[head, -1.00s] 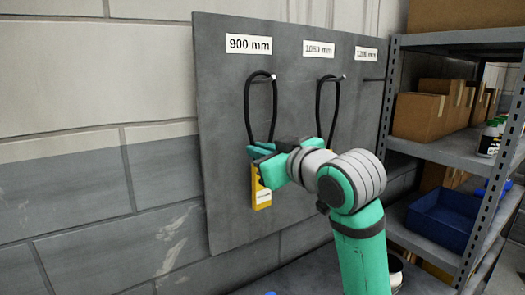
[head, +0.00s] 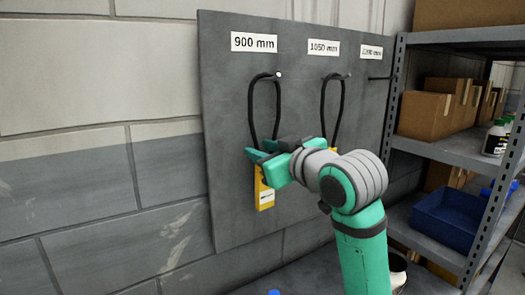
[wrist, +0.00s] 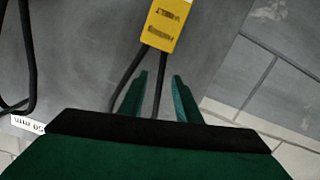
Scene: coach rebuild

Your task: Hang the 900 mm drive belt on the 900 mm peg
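The 900 mm drive belt (head: 252,105) is a thin black loop with a yellow tag (head: 264,190) at its lower end. Its top lies over the 900 mm peg (head: 279,75), under the "900 mm" label, and it hangs down the grey board. My gripper (head: 262,158) is at the belt's lower part, just above the tag. In the wrist view the fingers (wrist: 160,95) stand apart. One belt strand (wrist: 157,92) shows between them, the other passes by the left finger, and the yellow tag (wrist: 163,22) lies beyond the fingertips.
A second black belt (head: 322,110) hangs on the 1050 mm peg (head: 347,76), close right of my gripper. Another peg (head: 378,78) is bare at the right. A metal shelf with boxes (head: 428,115) and a blue bin (head: 445,218) stands at the right.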

